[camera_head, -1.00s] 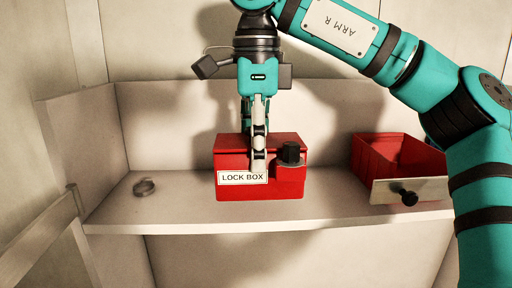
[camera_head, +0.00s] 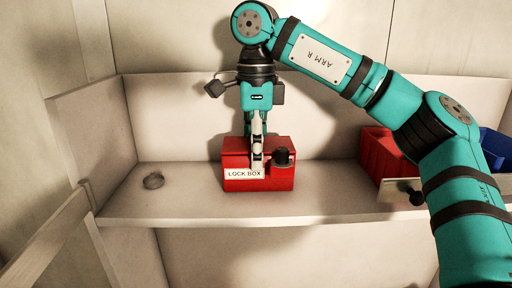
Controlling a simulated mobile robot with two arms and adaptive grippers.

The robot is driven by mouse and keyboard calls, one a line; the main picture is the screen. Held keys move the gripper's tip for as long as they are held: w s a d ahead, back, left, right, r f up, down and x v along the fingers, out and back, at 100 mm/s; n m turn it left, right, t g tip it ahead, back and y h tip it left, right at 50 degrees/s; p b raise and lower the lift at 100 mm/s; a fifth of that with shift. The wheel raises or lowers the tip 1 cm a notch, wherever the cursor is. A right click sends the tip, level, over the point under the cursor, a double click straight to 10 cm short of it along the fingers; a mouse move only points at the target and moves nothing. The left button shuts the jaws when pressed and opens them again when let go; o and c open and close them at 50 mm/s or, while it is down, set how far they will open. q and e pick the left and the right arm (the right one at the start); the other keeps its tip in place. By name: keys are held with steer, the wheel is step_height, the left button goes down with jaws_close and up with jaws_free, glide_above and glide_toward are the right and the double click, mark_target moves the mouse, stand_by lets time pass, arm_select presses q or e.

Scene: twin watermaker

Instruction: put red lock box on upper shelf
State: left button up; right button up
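The red lock box (camera_head: 240,184) with a "LOCK BOX" label and a black knob stands upright on the white shelf (camera_head: 190,210), near its middle. My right gripper (camera_head: 257,166) points down from above at the box. One pale finger lies against the front of the box beside the label and knob; the other finger is mostly hidden behind it. I cannot tell whether the fingers press on the box. The box appears to rest on the shelf surface. My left gripper is not in view.
A red open bin (camera_head: 378,153) with a pale front and black knob stands to the right, partly behind my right arm. A blue bin (camera_head: 496,146) shows at the far right.

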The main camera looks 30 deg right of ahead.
steer(key=shift+s+a+f, duration=0.1)
steer(key=o, duration=1.7)
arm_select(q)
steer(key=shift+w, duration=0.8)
arm_select(e)
steer(key=shift+o, duration=0.2)
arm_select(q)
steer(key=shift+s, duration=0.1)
arm_select(e)
steer(key=shift+r, duration=0.35)
step_height(320, 180, up, 11)
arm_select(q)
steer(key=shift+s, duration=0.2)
arm_select(e)
steer(key=shift+r, duration=0.3)
